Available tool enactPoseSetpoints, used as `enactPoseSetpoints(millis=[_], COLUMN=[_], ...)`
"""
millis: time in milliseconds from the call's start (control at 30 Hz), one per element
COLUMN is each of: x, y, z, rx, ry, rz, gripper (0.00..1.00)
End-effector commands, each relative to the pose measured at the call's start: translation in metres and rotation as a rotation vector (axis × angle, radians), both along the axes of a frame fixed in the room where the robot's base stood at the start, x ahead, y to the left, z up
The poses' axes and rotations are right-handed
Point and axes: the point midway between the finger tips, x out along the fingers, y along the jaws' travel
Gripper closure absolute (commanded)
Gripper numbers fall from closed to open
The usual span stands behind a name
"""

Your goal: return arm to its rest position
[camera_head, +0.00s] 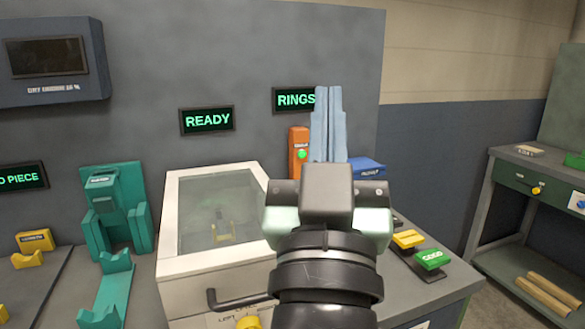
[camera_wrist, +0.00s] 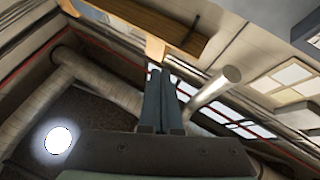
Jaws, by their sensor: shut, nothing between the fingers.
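My gripper (camera_head: 328,122) stands upright in the middle of the head view, with its two pale blue fingers pointing up and pressed together. It is shut and empty. In the wrist view the gripper (camera_wrist: 162,80) shows dark fingers side by side, with ceiling beams, pipes and a round lamp (camera_wrist: 58,140) beyond them. My arm hides part of the bench and part of the orange post (camera_head: 299,145) with a green light behind it.
A white box with a glass lid (camera_head: 215,205) stands left of my arm. A teal fixture (camera_head: 118,215) is further left. Yellow (camera_head: 408,239) and green (camera_head: 432,259) buttons sit right of my arm. Another bench (camera_head: 525,165) stands at the right, with floor between.

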Motion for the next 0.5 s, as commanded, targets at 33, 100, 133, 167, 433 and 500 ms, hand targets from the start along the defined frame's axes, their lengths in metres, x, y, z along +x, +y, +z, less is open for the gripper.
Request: enactPoseSetpoints(millis=[33, 100, 133, 167, 433, 500], x=[-0.027, -0.065, -0.082, -0.085, -0.077, -0.077], y=[0.013, 0.028, 0.033, 0.035, 0.032, 0.032], z=[0.032, 0.067, 0.081, 0.099, 0.184, 0.199], rx=[0.009, 0.022, 0.027, 0.028, 0.026, 0.026], ry=[-0.080, -0.177, -0.218, -0.224, -0.203, -0.202], rz=[0.045, 0.108, 0.136, 0.142, 0.132, 0.132], gripper=[1.00, 1.00, 1.00, 1.00, 1.00, 1.00])
